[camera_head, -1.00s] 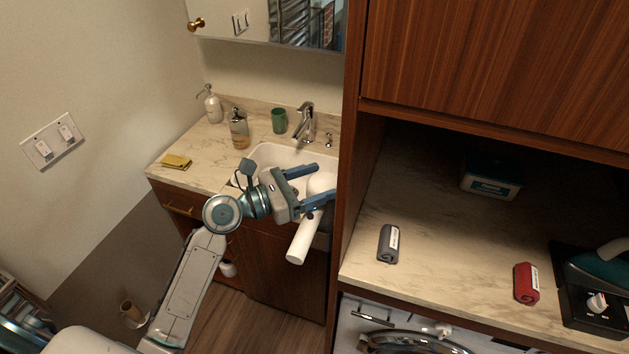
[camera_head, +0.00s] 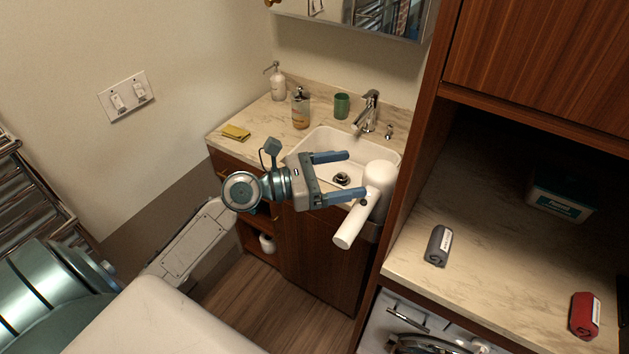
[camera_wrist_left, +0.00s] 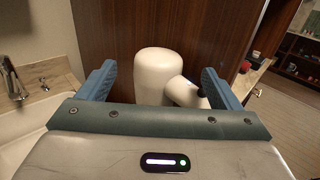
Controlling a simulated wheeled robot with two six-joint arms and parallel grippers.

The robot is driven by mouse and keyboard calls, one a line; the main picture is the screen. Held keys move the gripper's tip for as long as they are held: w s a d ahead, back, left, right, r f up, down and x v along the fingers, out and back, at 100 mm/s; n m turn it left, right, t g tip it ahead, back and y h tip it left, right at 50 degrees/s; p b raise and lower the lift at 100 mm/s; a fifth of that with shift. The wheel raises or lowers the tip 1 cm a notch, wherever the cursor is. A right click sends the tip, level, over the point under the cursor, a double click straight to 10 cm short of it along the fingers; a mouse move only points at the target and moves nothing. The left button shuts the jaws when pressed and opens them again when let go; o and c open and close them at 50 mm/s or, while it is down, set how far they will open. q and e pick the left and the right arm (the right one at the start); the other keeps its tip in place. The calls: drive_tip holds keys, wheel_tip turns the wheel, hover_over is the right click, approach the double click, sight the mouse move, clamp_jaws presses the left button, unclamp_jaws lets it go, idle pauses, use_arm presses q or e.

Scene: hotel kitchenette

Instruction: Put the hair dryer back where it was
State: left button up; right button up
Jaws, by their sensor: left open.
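The white hair dryer (camera_head: 379,182) is beside the wooden side panel, at the right end of the sink, with its handle slanting down to the left. What holds it up is hidden. My left gripper (camera_head: 355,174) is open just left of it in the head view, its lower finger overlapping the dryer's edge in the picture. In the left wrist view the dryer (camera_wrist_left: 153,75) shows ahead, between the two spread fingers (camera_wrist_left: 158,72), with the panel behind it. I cannot tell whether a finger touches it. My right gripper is not in view.
The sink (camera_head: 320,145) lies behind my gripper, with a faucet (camera_head: 368,112), green cup (camera_head: 341,105), soap bottles (camera_head: 300,108) and yellow cloth (camera_head: 236,132) on the counter.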

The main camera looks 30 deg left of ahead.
use_arm(q)
drive_tip(key=shift+b+v, duration=1.1)
drive_tip(key=shift+v, duration=1.7)
